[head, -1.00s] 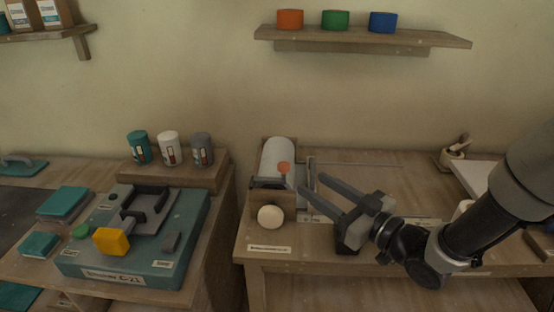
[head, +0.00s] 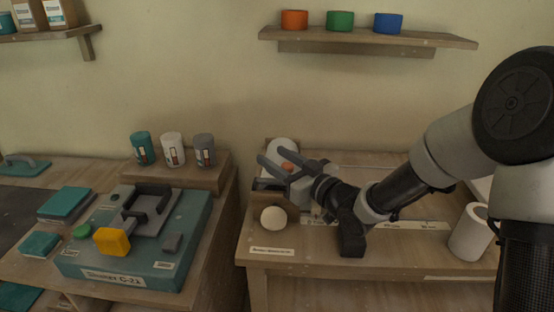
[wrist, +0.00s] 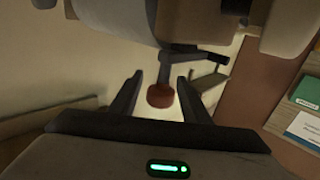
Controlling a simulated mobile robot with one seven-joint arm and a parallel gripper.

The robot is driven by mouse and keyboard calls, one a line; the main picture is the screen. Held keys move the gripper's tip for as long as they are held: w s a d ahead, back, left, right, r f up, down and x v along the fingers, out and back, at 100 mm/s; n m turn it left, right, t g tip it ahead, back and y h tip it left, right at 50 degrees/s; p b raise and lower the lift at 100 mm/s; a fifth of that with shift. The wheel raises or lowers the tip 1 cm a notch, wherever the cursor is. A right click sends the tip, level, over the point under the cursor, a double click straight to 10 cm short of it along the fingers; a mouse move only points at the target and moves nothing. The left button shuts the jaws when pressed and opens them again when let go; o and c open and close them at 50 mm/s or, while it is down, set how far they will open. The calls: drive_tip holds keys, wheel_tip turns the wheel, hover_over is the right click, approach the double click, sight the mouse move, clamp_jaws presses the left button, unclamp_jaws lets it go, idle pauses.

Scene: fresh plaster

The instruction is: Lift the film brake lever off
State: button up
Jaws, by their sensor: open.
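The film brake lever has a red-orange knob (head: 288,166) beside the white film roll (head: 283,145) on the right-hand bench. In the wrist view its round red knob (wrist: 161,95) hangs on a dark arm (wrist: 165,72). My gripper (head: 272,155) is open, its two fingers reaching over the roll holder. In the wrist view the gripper (wrist: 158,86) has the knob in the gap between its fingers, with space on both sides. Most of the lever's arm is hidden behind my gripper in the head view.
A cream round knob (head: 273,217) sits on the holder's front. A white roll (head: 469,232) stands at the bench's right. A teal machine (head: 185,235) with a yellow block (head: 111,241) is on the left bench. A shelf (head: 370,38) with coloured tubs hangs above.

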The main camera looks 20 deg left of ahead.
clamp_jaws()
drive_tip(key=shift+r, duration=0.1)
drive_tip(key=shift+s+a+r+n+h+p, duration=0.1)
drive_tip(key=shift+a+r+n+h+p, duration=0.35)
drive_tip(key=shift+p, duration=0.25)
drive_tip(key=shift+s+a+r+n+g+h+p, duration=0.15)
drive_tip(key=shift+a+r+n+g+h+p, duration=0.35)
drive_tip(key=shift+n+h+p, duration=0.3)
drive_tip(key=a+n+h, duration=0.2)
drive_tip(key=h, duration=0.1)
drive_tip(key=shift+s+a, duration=0.15)
drive_tip(key=shift+s, duration=0.1)
drive_tip(key=shift+s+a+f+n+h+b, duration=0.15)
drive_tip(key=shift+a+n+h+b, duration=0.45)
drive_tip(key=shift+h+b, duration=0.3)
drive_tip(key=shift+s+a+f+n+h+b, duration=0.15)
drive_tip(key=shift+a+n+h+b, duration=0.2)
drive_tip(key=shift+a+h+b, duration=0.4)
drive_tip(key=shift+d+r, duration=0.1)
